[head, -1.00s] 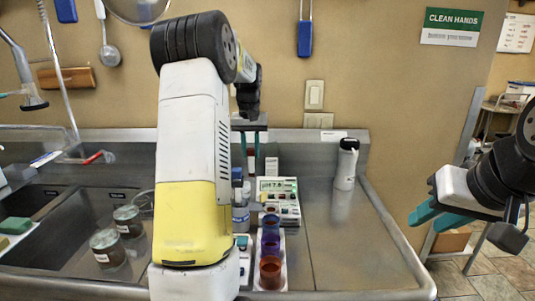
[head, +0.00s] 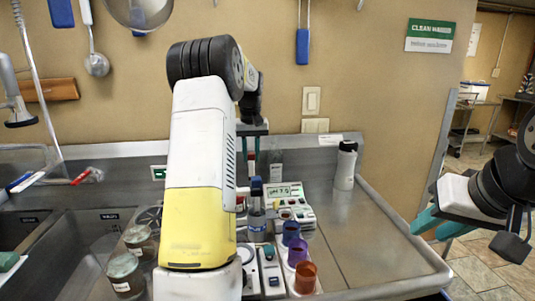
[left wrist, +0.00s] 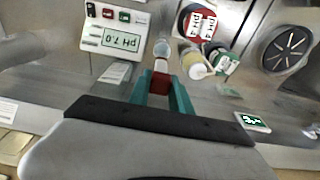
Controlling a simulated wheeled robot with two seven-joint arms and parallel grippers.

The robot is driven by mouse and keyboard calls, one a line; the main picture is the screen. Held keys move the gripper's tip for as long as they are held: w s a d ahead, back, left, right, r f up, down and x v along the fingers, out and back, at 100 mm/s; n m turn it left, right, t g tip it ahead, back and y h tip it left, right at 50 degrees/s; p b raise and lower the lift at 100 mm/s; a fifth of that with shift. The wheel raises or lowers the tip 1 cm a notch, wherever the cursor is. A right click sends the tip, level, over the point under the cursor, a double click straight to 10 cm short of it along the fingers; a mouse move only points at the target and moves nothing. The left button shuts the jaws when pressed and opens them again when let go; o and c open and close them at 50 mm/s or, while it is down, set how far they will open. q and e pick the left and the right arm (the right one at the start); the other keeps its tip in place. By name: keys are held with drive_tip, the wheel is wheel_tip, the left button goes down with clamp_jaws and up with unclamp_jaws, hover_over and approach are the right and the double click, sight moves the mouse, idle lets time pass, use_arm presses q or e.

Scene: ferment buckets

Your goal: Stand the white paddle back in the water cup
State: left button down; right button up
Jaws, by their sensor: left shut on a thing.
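My left gripper (left wrist: 160,98) points down over the steel counter, its teal fingers shut on a dark red block. A short white piece (left wrist: 160,66) sticks out beyond the block, which fits the white paddle, though most of it is hidden. In the left wrist view a small clear cup (left wrist: 162,48) lies just beyond the white piece; I cannot tell whether they touch. In the head view the left gripper (head: 251,150) is small and partly behind my own arm. My right gripper (head: 434,222) is open and empty at the right.
The pH meter (head: 290,207) reads 7.0. A blue-capped bottle (head: 257,218) and blue, purple and orange-red cups (head: 305,277) stand near my left arm. Lidded jars (head: 124,275) stand at the left. A white bottle (head: 346,165) stands at the back. The counter's right part is clear.

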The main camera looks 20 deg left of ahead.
use_arm(q)
drive_tip(key=shift+f, duration=4.9)
drive_tip(key=c, duration=0.6)
unclamp_jaws()
drive_tip(key=shift+r, duration=3)
